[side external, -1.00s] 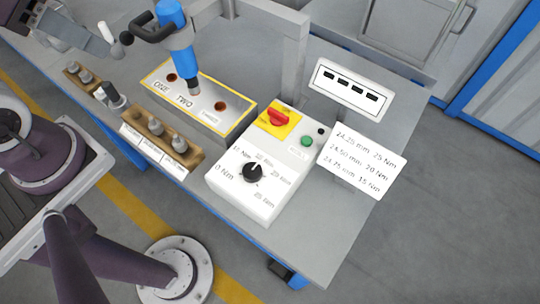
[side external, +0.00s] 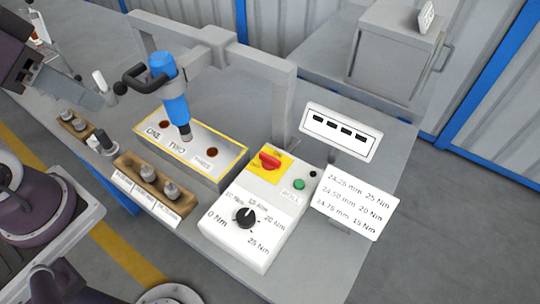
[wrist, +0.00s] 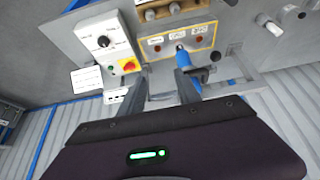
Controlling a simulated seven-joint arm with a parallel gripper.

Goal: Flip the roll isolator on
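The roll isolator (side external: 269,161) is a red rotary handle on a yellow plate, on top of the white control box (side external: 228,254). Its on/off marks are too small to read. In the wrist view the red handle (wrist: 129,66) lies on the control box at upper left. My gripper (wrist: 162,70) is open and empty there, its two grey fingers apart, with the isolator to the left of the fingertips in the picture. In the side view part of my gripper (side external: 75,85) shows at the upper left, clear of the box.
The control box also carries a black torque dial (side external: 246,217) and a green button (side external: 299,184). A blue tool (side external: 175,103) hangs from a grey frame (side external: 262,68) over the numbered plate (side external: 206,148). A display (side external: 341,133) and a torque card (side external: 345,208) stand close right of the box.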

